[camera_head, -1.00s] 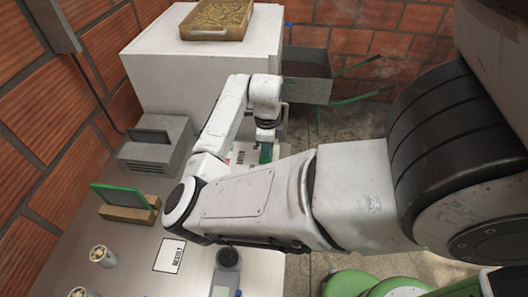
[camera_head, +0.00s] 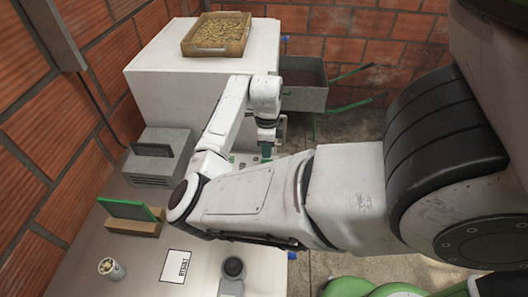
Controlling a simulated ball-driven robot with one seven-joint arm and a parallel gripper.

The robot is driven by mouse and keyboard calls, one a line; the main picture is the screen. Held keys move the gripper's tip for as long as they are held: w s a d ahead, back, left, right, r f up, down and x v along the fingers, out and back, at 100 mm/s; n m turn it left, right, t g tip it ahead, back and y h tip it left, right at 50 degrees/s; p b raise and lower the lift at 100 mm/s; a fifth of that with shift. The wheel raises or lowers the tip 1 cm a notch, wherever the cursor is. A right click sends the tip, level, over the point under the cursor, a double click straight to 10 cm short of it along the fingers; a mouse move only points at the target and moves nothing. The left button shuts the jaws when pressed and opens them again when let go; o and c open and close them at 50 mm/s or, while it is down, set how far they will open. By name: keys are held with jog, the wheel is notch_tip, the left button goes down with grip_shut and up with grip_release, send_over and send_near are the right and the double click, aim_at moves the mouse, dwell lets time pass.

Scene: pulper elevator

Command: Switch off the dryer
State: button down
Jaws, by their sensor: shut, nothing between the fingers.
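A large white cabinet (camera_head: 160,75) stands at the back left with a tray of beans on top. It may be the dryer, but I see no label on it. My gripper (camera_head: 267,150) points down in front of the cabinet's near right side. Its fingers are small and mostly hidden behind my arm; it appears shut and empty. Just left of it, a sliver of a pale marked panel (camera_head: 240,158) shows, mostly covered by my arm. I cannot make out a switch or whether the fingers touch anything.
The steel table (camera_head: 130,240) holds a grey machine (camera_head: 160,155), a green screen on a wooden stand (camera_head: 130,212), a cup (camera_head: 110,268), a "RESET" card (camera_head: 176,267) and a dark-topped device (camera_head: 233,268). A wheelbarrow (camera_head: 305,90) stands behind by the brick wall.

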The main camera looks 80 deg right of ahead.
jog(key=shift+d+r+b, duration=0.2)
jog(key=shift+r+b, duration=0.55)
notch_tip(320, 180, up, 8)
jog(key=r+b, duration=0.1)
jog(key=b, duration=0.1)
send_over(266, 160)
jog(key=shift+s+f, duration=0.2)
jog(key=shift+f, duration=0.05)
jog(key=shift+w+a, duration=0.15)
jog(key=shift+w, duration=0.05)
